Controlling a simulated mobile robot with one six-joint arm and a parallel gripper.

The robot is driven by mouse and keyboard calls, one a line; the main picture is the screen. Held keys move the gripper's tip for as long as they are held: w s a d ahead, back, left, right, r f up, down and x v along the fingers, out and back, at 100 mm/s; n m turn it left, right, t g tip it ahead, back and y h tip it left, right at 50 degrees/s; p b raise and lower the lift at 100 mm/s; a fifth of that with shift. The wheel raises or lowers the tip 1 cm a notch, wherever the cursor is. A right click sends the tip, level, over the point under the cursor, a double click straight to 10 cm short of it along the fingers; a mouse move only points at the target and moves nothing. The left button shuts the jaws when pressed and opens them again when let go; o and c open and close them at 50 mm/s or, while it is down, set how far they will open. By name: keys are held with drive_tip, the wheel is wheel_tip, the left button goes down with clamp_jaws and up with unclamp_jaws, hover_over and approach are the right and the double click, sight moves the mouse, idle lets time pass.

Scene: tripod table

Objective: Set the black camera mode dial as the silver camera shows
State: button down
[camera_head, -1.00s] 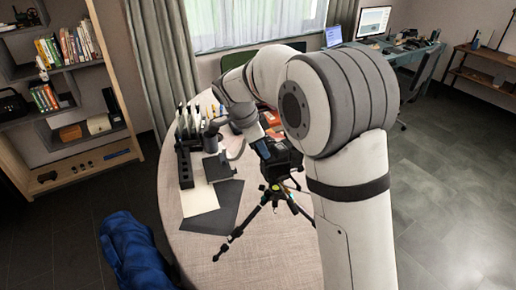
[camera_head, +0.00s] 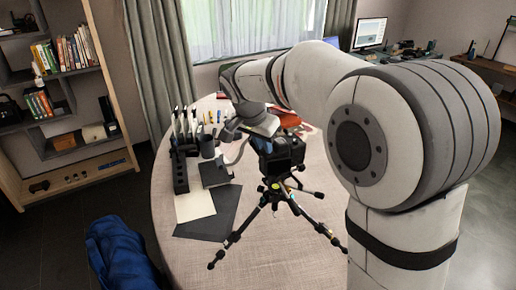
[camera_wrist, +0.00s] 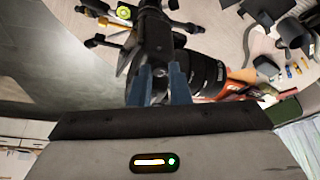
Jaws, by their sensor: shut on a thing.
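The black camera (camera_head: 284,154) stands on a black tripod (camera_head: 275,192) on the round table. In the wrist view the black camera (camera_wrist: 157,35) is seen close up, its lens (camera_wrist: 207,73) to the right of my fingers. My gripper (camera_wrist: 160,73) has its two blue fingers on top of the camera, shut on a small round dark part that looks like the mode dial (camera_wrist: 160,80). The fingers cover most of it, so its setting cannot be read. In the head view my wrist is above the camera. I cannot make out the silver camera in either view.
The table (camera_head: 270,260) holds a black rack (camera_head: 181,165), a dark cup (camera_head: 207,146), a cream sheet (camera_head: 195,206) and a dark sheet (camera_head: 214,222) left of the tripod. An orange-red item (camera_head: 288,118) lies behind the camera. A blue bundle (camera_head: 125,255) is beyond the table's left edge.

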drive_tip(key=shift+n, duration=0.4)
drive_tip(key=c, duration=1.3)
unclamp_jaws()
drive_tip(key=shift+c, duration=0.2)
drive_tip(key=shift+r, duration=0.5)
drive_tip(key=p+v, duration=0.4)
drive_tip(key=v, duration=0.3)
